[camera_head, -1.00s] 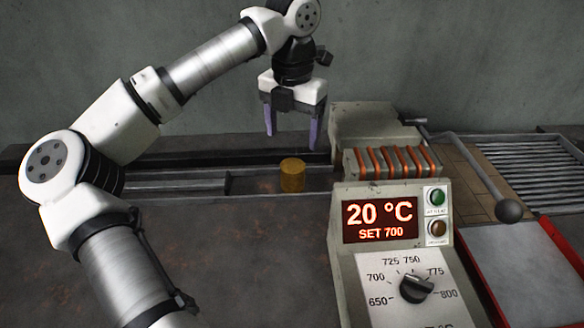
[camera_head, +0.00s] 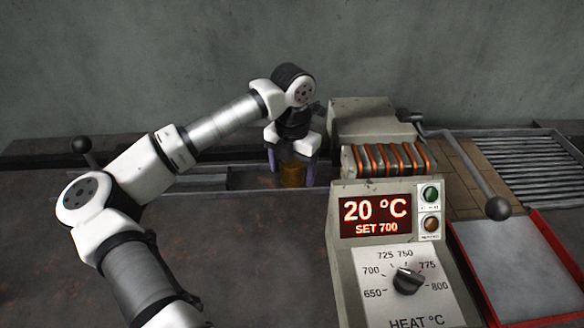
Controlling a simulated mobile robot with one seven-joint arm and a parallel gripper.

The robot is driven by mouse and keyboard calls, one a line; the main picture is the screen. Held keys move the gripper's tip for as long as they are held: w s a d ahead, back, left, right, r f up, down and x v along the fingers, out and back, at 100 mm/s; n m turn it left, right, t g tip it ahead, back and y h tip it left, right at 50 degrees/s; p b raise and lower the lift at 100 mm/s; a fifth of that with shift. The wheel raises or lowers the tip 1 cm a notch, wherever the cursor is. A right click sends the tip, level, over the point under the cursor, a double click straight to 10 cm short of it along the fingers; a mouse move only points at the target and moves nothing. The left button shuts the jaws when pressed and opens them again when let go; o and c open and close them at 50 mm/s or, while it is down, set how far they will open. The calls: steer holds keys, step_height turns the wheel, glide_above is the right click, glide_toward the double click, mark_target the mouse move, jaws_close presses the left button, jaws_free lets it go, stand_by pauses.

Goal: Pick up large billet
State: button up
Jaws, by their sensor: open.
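The billet's top is partly hidden by the gripper body and in shadow. I cannot tell whether either finger touches it.
The heater (camera_head: 385,160) with orange coils stands close to the right of my gripper. Its control panel (camera_head: 390,235) reads 20 °C, SET 700. A lever knob (camera_head: 498,208), red-edged tray (camera_head: 520,265) and slatted rack (camera_head: 530,165) lie further right. The bench front is clear.

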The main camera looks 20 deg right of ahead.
steer(key=shift+c, duration=0.3)
jaws_close()
steer(key=shift+r, duration=0.1)
